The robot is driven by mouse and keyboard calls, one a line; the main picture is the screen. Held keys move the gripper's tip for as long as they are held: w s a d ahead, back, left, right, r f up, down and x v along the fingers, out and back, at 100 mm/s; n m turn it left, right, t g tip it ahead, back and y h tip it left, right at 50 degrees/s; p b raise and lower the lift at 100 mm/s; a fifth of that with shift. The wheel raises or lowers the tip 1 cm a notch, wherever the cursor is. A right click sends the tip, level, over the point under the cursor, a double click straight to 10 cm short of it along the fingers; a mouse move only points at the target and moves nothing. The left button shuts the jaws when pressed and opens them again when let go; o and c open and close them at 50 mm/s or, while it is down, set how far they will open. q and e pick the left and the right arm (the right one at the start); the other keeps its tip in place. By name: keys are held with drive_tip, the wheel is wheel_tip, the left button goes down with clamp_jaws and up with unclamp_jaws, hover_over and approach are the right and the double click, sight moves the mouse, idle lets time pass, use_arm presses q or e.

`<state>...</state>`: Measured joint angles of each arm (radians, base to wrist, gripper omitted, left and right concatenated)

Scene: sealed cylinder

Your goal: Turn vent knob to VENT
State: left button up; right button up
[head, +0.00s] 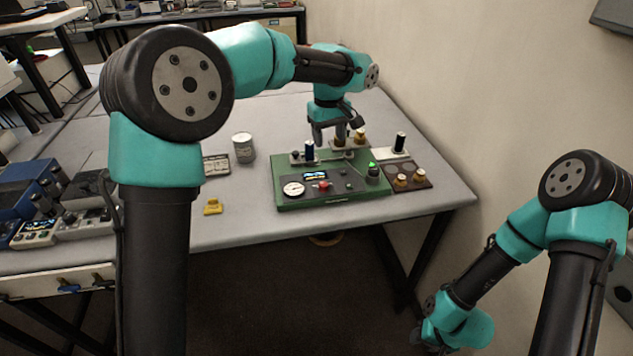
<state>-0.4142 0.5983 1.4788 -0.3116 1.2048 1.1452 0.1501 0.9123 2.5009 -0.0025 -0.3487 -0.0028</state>
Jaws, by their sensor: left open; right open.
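A green panel (290,202) lies on the grey table, with a round dial (293,189), a small screen (315,175) and a red control (323,185) on it. A black knob (372,174) with a bright green mark on top stands at its right end. Labels are too small to read, so I cannot tell which control is the vent knob or its setting. My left gripper (330,139) is open, pointing down over the panel's back edge, left of the black knob and apart from it. My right gripper (428,342) is low at the bottom edge, away from the table, its fingers barely visible.
A dark-blue-topped cylinder (309,151) and a black one (400,141) stand at the back. A brown tray (420,183) with brass pieces lies right of the panel. A grey can (243,147) and yellow piece (212,207) are left. The wall is close on the right.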

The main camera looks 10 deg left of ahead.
sight(324, 184)
use_arm(q)
drive_tip(key=shift+a+r, duration=0.6)
drive_tip(key=shift+r, duration=0.1)
drive_tip(key=shift+f, duration=0.1)
wheel_tip(324, 184, down, 17)
drive_tip(key=shift+f, duration=0.15)
idle(0.4)
drive_tip(key=c, duration=0.9)
